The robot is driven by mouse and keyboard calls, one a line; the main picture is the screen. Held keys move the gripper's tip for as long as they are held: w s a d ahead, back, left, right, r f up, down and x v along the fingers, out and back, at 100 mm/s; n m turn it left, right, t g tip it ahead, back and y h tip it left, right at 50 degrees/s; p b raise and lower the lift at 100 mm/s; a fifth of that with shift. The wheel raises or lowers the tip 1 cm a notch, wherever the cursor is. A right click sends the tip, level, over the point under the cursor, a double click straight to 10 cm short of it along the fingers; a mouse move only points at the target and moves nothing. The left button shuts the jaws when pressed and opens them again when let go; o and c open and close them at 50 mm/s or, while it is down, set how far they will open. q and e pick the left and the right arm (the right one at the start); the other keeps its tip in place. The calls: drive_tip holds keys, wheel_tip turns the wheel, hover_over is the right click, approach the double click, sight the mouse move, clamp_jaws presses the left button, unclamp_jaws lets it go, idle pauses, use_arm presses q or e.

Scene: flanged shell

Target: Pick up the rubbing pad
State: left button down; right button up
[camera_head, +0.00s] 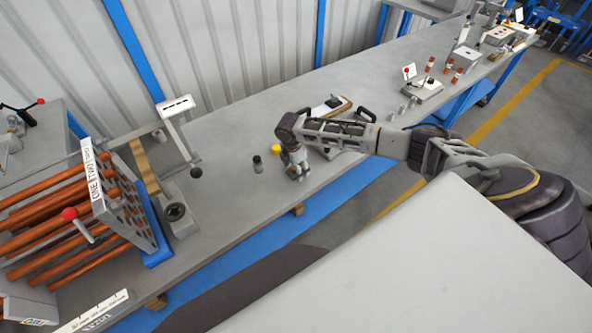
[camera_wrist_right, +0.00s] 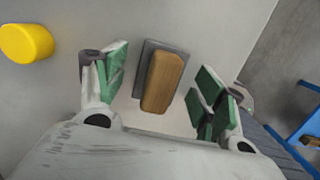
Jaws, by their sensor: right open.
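The rubbing pad (camera_wrist_right: 163,80), a tan wooden block on a flat grey base, lies on the grey bench top in the right wrist view. My right gripper (camera_wrist_right: 161,88) is open over it, with one green-padded finger on each side of the pad and a gap visible on both sides. In the head view my right gripper (camera_head: 297,174) points down close to the bench near its front edge, and the pad is hidden there by the gripper. My left gripper is not in view.
A yellow round object (camera_head: 276,149) and a dark small bottle (camera_head: 257,163) stand left of the gripper. A board (camera_head: 331,108) lies behind it. A rack of copper-coloured rods (camera_head: 65,200) fills the left end. The bench between the rack and bottle is mostly clear.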

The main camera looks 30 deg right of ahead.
drive_tip(key=shift+c, duration=0.4)
drive_tip(key=c, duration=1)
drive_tip(key=shift+r, duration=0.1)
drive_tip(key=shift+c, duration=0.2)
drive_tip(key=shift+r, duration=4.95)
drive_tip(key=o, duration=0.5)
drive_tip(key=c, duration=0.4)
drive_tip(key=shift+s+f, duration=0.1)
drive_tip(key=shift+s, duration=0.05)
